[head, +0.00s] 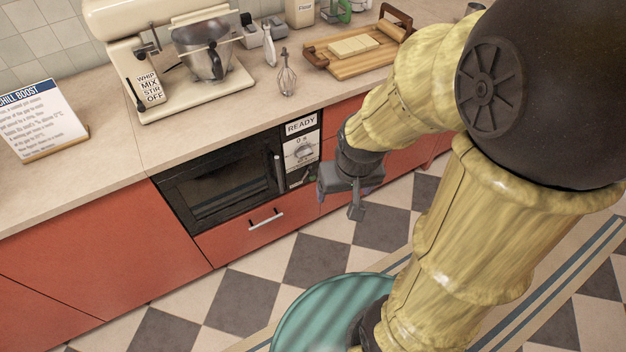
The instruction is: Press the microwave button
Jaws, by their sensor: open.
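The microwave (220,188) is black and built into the red cabinet front under the counter. Its door has a dark window and a vertical metal handle (279,173) at the right. Right of the door is a control panel with a "READY" label (301,125), a pale plate with a knob (303,152), and darker controls below, partly hidden by my gripper. My gripper (347,205) is in front of the cabinet, just right of and below the panel. It is open, with one finger pointing down, and holds nothing I can see. I cannot tell whether it touches the panel.
On the counter stand a stand mixer (125,60), a recipe card (40,122), a whisk (287,75) and a wooden tray (350,65). A drawer handle (265,220) sticks out below the microwave.

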